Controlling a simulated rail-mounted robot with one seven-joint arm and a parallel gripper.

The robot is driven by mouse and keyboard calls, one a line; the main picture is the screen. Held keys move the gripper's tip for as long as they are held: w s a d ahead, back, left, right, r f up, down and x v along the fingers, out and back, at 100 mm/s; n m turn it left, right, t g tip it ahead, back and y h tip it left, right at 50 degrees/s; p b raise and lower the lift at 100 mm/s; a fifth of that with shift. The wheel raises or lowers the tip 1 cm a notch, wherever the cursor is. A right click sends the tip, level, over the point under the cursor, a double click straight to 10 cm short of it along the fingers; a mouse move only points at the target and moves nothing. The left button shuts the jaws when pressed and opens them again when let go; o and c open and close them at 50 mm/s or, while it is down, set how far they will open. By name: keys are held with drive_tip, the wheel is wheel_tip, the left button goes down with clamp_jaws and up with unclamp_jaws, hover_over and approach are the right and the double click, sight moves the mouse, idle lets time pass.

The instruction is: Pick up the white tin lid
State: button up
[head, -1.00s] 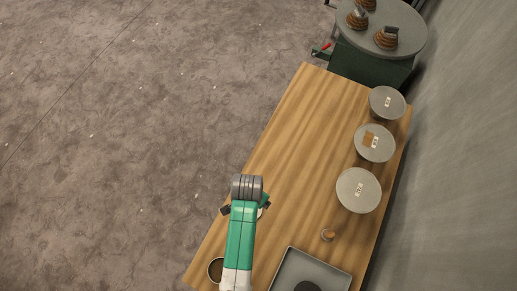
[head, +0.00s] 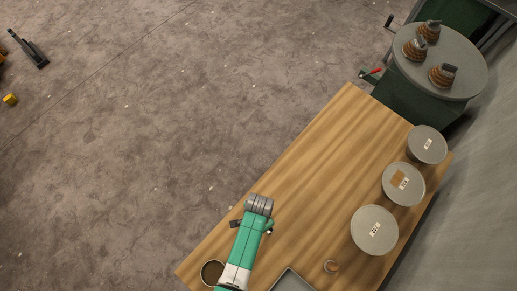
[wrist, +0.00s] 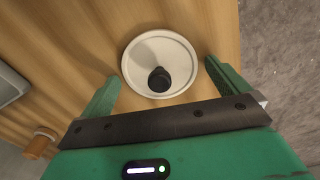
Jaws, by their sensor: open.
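The white tin lid (wrist: 137,57) is a round, shallow disc with a raised rim and a black knob (wrist: 159,80). It lies on the wooden table in the wrist view. My gripper (wrist: 161,76) is open, its two green fingers on either side of the lid, with nothing held. The wrist view does not clearly show the height gap between fingertips and lid. In the head view my gripper (head: 252,226) is over the table's left edge area, and my arm hides most or all of the lid.
A round stand (head: 462,58) with coiled items is beyond. The table's middle is clear.

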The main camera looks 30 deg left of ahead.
drive_tip(key=c, duration=0.8)
wheel_tip(320, 180, up, 10)
drive_tip(key=shift+f+p, duration=0.1)
drive_tip(key=shift+p, duration=0.75)
drive_tip(key=shift+d+r, duration=0.1)
drive_tip(key=shift+r, duration=0.1)
